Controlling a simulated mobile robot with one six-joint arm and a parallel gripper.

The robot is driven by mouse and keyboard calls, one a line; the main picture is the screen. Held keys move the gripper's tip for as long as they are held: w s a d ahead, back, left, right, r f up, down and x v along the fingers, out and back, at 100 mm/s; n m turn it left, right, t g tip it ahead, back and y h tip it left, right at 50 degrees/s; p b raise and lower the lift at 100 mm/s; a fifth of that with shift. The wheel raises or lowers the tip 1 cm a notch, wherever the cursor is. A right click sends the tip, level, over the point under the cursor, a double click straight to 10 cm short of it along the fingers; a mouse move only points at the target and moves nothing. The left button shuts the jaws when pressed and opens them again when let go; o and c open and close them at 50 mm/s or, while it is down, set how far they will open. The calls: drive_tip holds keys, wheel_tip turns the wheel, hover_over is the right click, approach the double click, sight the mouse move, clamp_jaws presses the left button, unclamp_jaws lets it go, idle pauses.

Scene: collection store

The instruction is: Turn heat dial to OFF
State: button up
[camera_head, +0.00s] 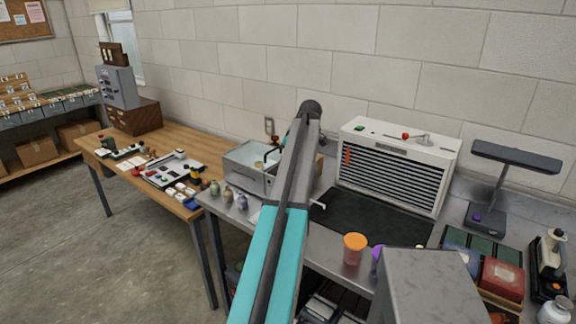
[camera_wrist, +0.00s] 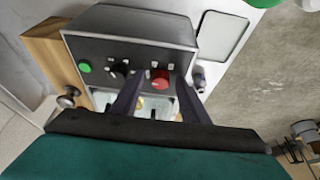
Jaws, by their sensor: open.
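In the wrist view a dark control panel (camera_wrist: 125,60) is on a light metal housing. It carries a red dial (camera_wrist: 160,78), a black dial (camera_wrist: 121,69) to its left and a green button (camera_wrist: 84,66) further left. The small labels are too blurred to read, so I cannot tell which dial is the heat dial or where it points. My gripper (camera_wrist: 156,82) is open, its two dark fingers on either side of the red dial. I cannot tell whether they touch it. In the head view my arm partly covers a metal box (camera_head: 241,173), and my gripper is not clearly seen.
A white slatted cabinet (camera_head: 398,165) stands on the steel bench behind a black mat (camera_head: 372,217). An orange-lidded jar (camera_head: 354,249) stands near the front edge. Several small bottles stand left of my arm. A desk lamp (camera_head: 485,190) is at right.

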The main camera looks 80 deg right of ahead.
drive_tip(key=shift+r, duration=0.1)
drive_tip(key=b+v, duration=0.3)
drive_tip(key=v, duration=1)
drive_tip(key=shift+s+r, duration=0.2)
idle(0.3)
